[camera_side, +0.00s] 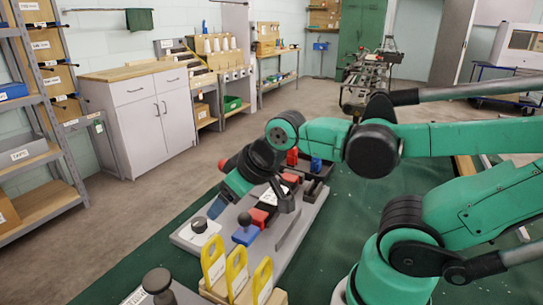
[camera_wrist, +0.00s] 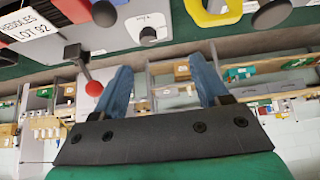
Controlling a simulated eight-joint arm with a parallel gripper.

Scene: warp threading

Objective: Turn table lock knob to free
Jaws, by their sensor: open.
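In the wrist view the knob (camera_wrist: 148,35) lies beyond and slightly left of the midpoint between the fingertips. The dial's marks are too small to read, so I cannot tell the knob's setting. My gripper (camera_side: 216,207) hangs tilted just above and right of the knob. In the wrist view my gripper (camera_wrist: 161,64) shows two blue fingers spread wide with nothing between them. The fingers appear apart from the knob.
A red ball lever (camera_wrist: 94,88) stands left of my fingers in the wrist view. Green table surface (camera_side: 140,258) is clear left of the panel.

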